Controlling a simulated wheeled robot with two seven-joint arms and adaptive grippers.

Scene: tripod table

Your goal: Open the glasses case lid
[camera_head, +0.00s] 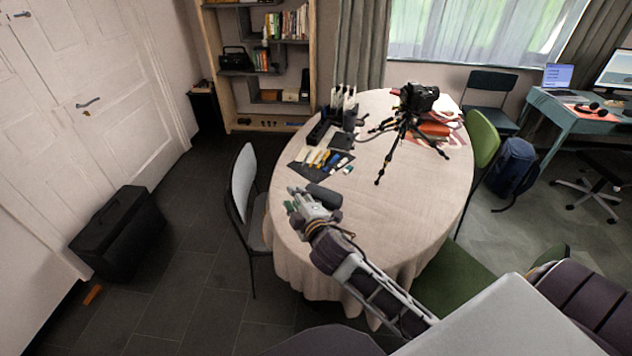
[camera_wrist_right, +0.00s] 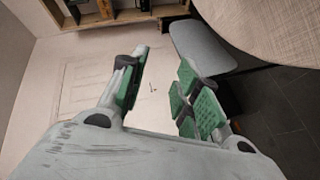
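A dark grey, elongated rounded object (camera_head: 324,195), which looks like the glasses case, lies on the near left part of the round table. It looks closed, but it is too small to make out the lid's seam. My right gripper (camera_head: 295,200) is just left of and nearer than the case, at the table's left edge, pointing left. Its green-padded fingers are spread with nothing between them, as the right wrist view (camera_wrist_right: 163,90) shows. The case does not show in the right wrist view. My left gripper is in neither view.
The round table (camera_head: 400,205) has a clear middle. A dark mat (camera_head: 310,168) with small tools lies behind the case. A black tripod with a camera (camera_head: 408,115) stands farther back. A grey chair (camera_head: 243,190) stands close to the table's left edge.

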